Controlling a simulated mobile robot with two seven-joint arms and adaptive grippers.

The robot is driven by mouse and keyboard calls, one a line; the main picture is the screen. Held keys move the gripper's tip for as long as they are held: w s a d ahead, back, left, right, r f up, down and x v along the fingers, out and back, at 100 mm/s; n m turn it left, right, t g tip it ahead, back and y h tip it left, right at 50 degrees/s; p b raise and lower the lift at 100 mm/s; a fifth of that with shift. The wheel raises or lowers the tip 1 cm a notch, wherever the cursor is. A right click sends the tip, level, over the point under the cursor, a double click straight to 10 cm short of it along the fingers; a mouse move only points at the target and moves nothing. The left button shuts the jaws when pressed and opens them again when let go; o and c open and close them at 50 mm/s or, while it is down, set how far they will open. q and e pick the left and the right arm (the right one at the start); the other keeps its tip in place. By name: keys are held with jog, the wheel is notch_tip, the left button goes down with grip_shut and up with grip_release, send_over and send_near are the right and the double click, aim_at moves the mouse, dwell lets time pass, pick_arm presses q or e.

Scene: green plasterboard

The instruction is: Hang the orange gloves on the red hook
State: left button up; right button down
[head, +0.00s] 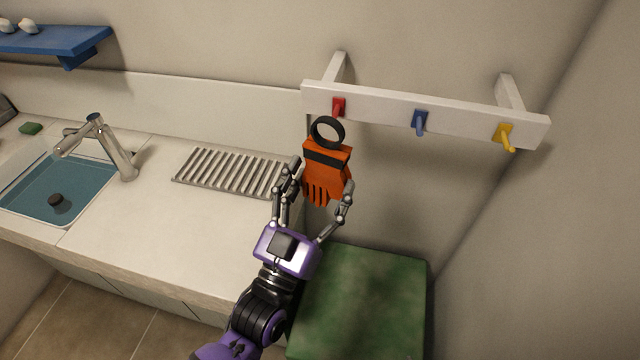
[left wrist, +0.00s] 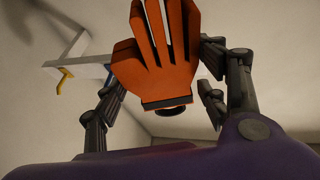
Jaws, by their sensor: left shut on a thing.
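The orange gloves (head: 326,172) hang fingers down, with a black band and a black ring (head: 328,132) at the top. My left gripper (head: 322,178) is shut on the gloves, a finger at each side. In the left wrist view the gloves (left wrist: 160,60) fill the middle between the fingers (left wrist: 160,85). The red hook (head: 338,106) is at the left end of a white wall rack. The ring appears just below the hook; I cannot tell whether they touch. The red hook is not visible in the left wrist view. My right gripper is not in view.
The white rack (head: 380,103) also carries a blue hook (head: 420,122) and a yellow hook (head: 504,138), both empty. A counter with a draining grid (head: 225,172), tap (head: 110,150) and sink (head: 60,190) is left. A green block (head: 365,305) stands below the rack.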

pick_arm(q)
jog(key=shift+w+d, duration=0.2)
jog(key=shift+w, duration=0.85)
jog(key=shift+w+d, duration=0.2)
jog(key=shift+w, duration=0.8)
jog(key=shift+w+d, duration=0.1)
jog(key=shift+w, duration=0.5)
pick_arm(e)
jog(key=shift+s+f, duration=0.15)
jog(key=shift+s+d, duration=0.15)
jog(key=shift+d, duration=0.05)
pick_arm(q)
jog(key=shift+f, duration=0.1)
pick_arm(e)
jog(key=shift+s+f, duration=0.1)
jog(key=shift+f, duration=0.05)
